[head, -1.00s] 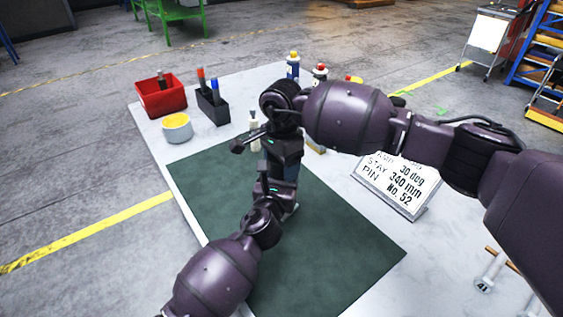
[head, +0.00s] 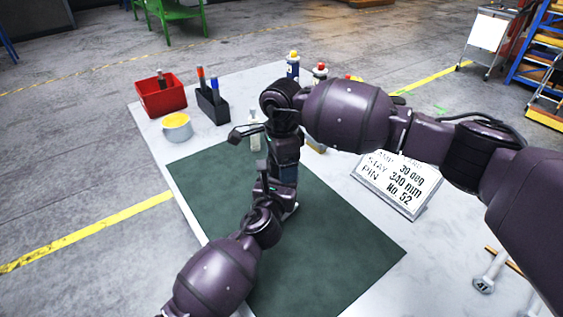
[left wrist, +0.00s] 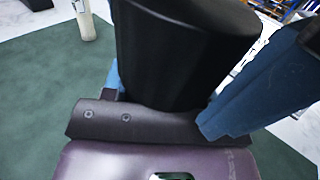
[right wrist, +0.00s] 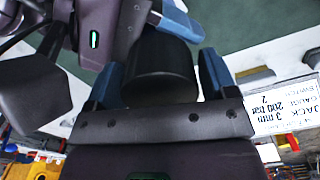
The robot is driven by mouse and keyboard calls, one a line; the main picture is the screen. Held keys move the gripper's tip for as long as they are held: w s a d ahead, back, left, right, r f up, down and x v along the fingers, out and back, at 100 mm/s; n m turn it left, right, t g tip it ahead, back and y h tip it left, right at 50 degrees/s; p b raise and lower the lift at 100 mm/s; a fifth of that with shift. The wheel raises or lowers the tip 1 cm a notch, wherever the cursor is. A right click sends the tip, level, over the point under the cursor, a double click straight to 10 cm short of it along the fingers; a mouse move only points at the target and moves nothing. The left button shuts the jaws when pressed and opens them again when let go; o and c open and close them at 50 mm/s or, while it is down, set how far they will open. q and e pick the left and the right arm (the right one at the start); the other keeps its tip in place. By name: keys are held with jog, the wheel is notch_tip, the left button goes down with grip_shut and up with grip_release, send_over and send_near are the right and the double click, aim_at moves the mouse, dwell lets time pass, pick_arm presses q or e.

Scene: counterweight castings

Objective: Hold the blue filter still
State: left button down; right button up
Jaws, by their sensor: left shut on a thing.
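The blue filter (head: 289,173) shows in the head view as a dark blue upright body, partly covered by my arms. In the left wrist view it is a broad, nearly black cylinder (left wrist: 185,50) between the blue fingers. My left gripper (head: 275,188) is shut on it from the near side, low above the green mat (head: 330,245). My right gripper (head: 286,145) is above, pointing down. In the right wrist view its blue fingers (right wrist: 160,85) stand wide apart around a dark cylinder (right wrist: 160,65), with a narrow gap at the left finger.
A red bin (head: 160,97), a black holder (head: 212,106) and a yellow-topped tin (head: 177,127) stand at the back left. A pale bottle (head: 254,135) stands behind the grippers. A lettered sign (head: 397,185) stands at the right. The mat's front is clear.

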jog(key=shift+o, duration=1)
jog(key=shift+r, duration=2.25)
jog(key=shift+o, duration=0.8)
notch_tip(320, 180, up, 12)
